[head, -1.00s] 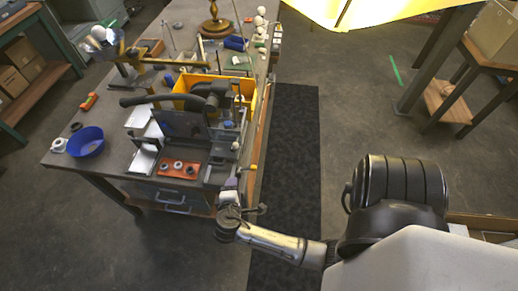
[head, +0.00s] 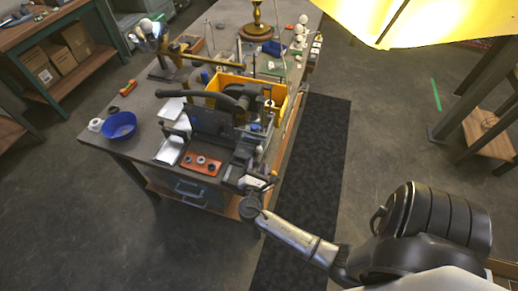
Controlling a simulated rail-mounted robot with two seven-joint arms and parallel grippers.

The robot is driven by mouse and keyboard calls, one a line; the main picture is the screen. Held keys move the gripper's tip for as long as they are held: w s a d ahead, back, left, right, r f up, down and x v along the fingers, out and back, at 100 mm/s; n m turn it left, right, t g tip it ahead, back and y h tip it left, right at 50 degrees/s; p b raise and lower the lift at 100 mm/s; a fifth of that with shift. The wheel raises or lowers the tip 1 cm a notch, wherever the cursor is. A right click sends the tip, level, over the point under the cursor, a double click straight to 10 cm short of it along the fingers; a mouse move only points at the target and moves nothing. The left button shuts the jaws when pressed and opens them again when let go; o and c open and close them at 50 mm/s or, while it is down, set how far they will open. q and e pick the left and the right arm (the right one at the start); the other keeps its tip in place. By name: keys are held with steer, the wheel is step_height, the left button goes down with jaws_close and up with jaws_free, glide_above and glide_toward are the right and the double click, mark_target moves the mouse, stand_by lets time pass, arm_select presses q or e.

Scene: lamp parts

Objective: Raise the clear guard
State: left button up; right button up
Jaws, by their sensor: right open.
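A dark bench machine (head: 210,122) with an upright black plate and a curved black handle stands at the near end of the workbench. I cannot clearly pick out the clear guard among its parts. My right gripper (head: 262,179) is open at the machine's near right corner, by the bench edge. At this size I cannot tell whether its fingers touch anything there. My left gripper is not in view.
The workbench (head: 150,100) holds a yellow bin (head: 228,80), a blue bowl (head: 119,125), a red tray with dark rings (head: 201,164) and a brass lamp stand (head: 257,20). A lit yellow shade (head: 440,20) hangs at the upper right. A dark floor mat (head: 318,150) lies clear beside the bench.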

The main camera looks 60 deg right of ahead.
mark_target(259, 152)
steer(key=x, duration=0.7)
steer(key=shift+d, duration=0.25)
steer(key=shift+c, duration=0.4)
jaws_close()
